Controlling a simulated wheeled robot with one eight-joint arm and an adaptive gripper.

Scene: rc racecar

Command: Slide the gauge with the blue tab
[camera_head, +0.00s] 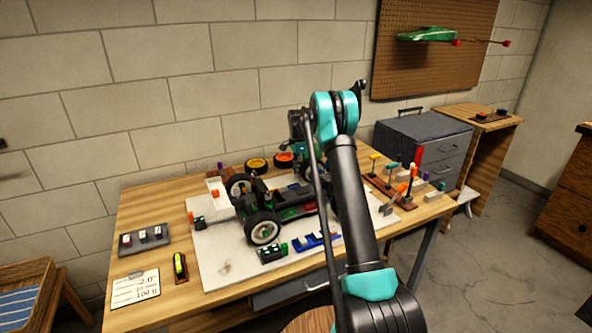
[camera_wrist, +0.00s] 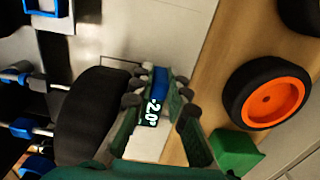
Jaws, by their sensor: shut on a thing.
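In the wrist view, the gauge's blue tab (camera_wrist: 160,82) sits between my gripper's fingertips, and my gripper (camera_wrist: 158,88) is shut on it. A small dark display reading -2.0° (camera_wrist: 152,110) shows just below the tab. The gauge stands close beside a black tyre (camera_wrist: 92,115) of the RC car; whether they touch is unclear. In the head view, the RC car (camera_head: 265,226) sits on a pale board (camera_head: 222,262) on the wooden table. My arm hides the gripper and the gauge there.
An orange-hubbed wheel (camera_wrist: 268,92) and a green block (camera_wrist: 235,151) lie beside the gripper. Tool stands (camera_head: 392,190) fill the table's right side. A card (camera_head: 135,288), a yellow level (camera_head: 180,267) and a grey tray (camera_head: 143,239) lie at left, with bare wood between.

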